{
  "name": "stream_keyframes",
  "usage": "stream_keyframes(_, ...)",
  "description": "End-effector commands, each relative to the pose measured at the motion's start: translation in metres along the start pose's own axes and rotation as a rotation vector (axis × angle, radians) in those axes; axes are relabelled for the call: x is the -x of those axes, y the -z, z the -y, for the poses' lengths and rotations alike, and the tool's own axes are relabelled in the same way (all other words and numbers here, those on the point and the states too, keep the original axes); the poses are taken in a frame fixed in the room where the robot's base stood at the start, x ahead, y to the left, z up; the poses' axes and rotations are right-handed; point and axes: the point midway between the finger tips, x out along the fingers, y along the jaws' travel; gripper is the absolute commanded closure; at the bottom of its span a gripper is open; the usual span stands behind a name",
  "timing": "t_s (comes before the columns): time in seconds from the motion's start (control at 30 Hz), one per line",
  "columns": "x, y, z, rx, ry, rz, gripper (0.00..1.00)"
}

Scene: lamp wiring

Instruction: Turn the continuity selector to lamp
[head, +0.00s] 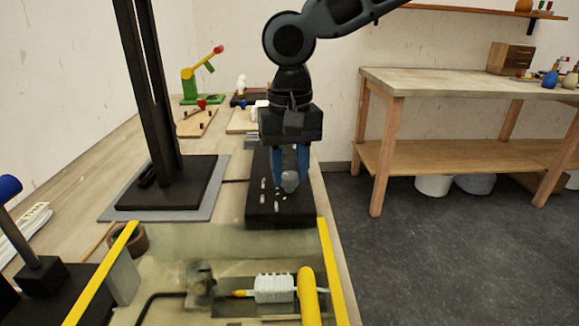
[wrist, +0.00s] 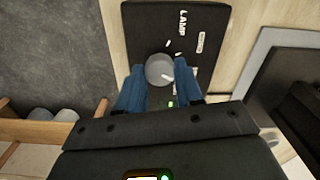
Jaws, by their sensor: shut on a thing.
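The continuity selector is a round grey knob (wrist: 158,67) on a black panel (wrist: 150,18) in the wrist view. White tick marks ring it, and the word LAMP (wrist: 183,23) is printed beyond it. A short white mark shows at the knob's lower right edge, away from the LAMP word. In the head view the knob (head: 290,183) sits near the front end of the black panel (head: 262,212). My gripper (head: 290,172) points down over the panel, its blue fingers shut on the knob from both sides. The fingers and palm hide the near part of the panel.
A black post on a base (head: 175,195) stands left of the panel. A yellow-edged clear tray (head: 330,270) with a white connector (head: 274,288) lies in front. Open floor lies to the right, before another workbench (head: 430,85).

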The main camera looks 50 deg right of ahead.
Motion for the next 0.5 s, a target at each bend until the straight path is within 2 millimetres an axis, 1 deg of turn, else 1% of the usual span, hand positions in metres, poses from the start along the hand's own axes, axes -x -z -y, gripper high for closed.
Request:
stream_keyframes(0.03, 0.0000, 0.0000, -0.0003, 0.000, -0.001, 0.000, 0.78)
stream_keyframes(0.2, 0.0000, 0.0000, -0.0004, 0.000, -0.001, 0.000, 0.94)
stream_keyframes(0.5, 0.0018, -0.0003, -0.0005, 0.035, 0.000, 0.002, 0.95)
